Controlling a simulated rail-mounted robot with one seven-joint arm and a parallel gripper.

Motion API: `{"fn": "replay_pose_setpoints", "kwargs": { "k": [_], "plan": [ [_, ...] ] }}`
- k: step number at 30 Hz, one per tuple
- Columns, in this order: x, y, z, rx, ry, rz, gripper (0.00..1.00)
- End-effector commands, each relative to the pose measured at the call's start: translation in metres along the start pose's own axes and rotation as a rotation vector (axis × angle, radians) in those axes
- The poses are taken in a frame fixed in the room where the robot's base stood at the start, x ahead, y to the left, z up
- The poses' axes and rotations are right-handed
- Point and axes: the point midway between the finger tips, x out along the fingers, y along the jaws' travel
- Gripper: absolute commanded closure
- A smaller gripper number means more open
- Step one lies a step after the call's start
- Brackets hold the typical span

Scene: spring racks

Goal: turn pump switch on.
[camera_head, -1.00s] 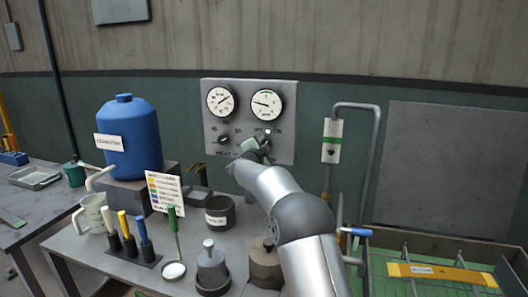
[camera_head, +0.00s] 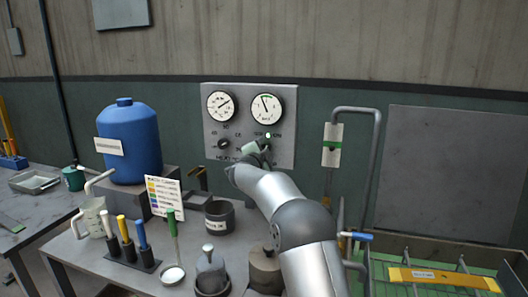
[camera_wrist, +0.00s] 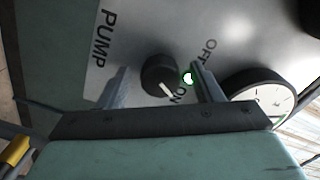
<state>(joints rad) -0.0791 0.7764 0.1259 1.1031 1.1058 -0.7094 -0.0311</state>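The pump switch is a dark round knob (camera_wrist: 158,75) on the grey panel (camera_head: 215,160), between the printed words OFF and ON. Its white pointer mark is turned toward ON. My gripper (camera_wrist: 160,68) is open, with one finger on each side of the knob and visible gaps between. In the head view my gripper (camera_head: 256,152) is at the panel's lower right and hides the pump knob.
The panel also carries a left gauge (camera_head: 220,106), a right gauge (camera_head: 266,109) and a heat knob (camera_head: 224,144). A blue drum (camera_head: 130,145), dark pot (camera_head: 219,218) and tool holder (camera_head: 133,260) stand left of my arm. A pipe (camera_head: 374,170) rises to the right.

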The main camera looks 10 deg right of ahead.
Motion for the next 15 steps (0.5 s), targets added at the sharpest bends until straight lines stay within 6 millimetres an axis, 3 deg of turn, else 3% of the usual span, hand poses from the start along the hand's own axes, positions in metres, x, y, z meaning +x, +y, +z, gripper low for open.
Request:
{"fn": "replay_pose_setpoints", "kwargs": {
  "k": [8, 15],
  "plan": [
    [-0.015, 0.001, 0.001, -0.002, 0.000, -0.001, 0.41],
    [-0.070, 0.001, 0.001, -0.001, -0.001, -0.002, 0.41]
  ]
}}
